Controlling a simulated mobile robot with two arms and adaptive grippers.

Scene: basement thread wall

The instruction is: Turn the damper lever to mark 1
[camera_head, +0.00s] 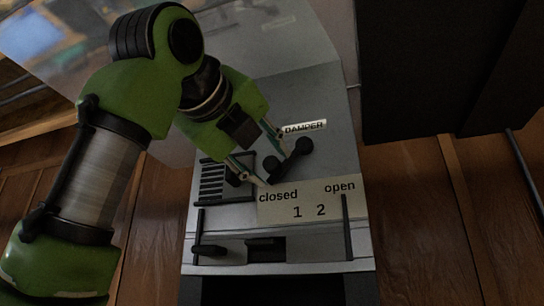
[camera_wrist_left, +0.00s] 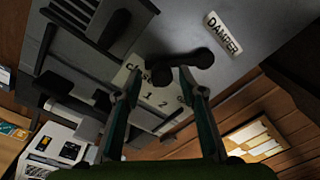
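The damper lever (camera_head: 287,156) is a short black bar with a round end at each side, on the grey panel under the "DAMPER" label (camera_head: 304,127). It slants up to the right in the head view; I cannot tell which end is the pivot. Below it a pale plate (camera_head: 327,199) reads "closed", "1", "2", "open". My left gripper (camera_head: 272,160) is at the lever, fingers apart. In the left wrist view the lever (camera_wrist_left: 181,65) lies across and just beyond the fingertips (camera_wrist_left: 160,76), with its left end between them; contact is unclear. My right gripper is out of view.
Left of the lever is a black slatted vent (camera_head: 212,183). Below the plate are a dark slot (camera_head: 266,249) and thin black bars. A large dark box (camera_head: 440,70) stands at the upper right. Brown wood panelling (camera_head: 430,220) is behind.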

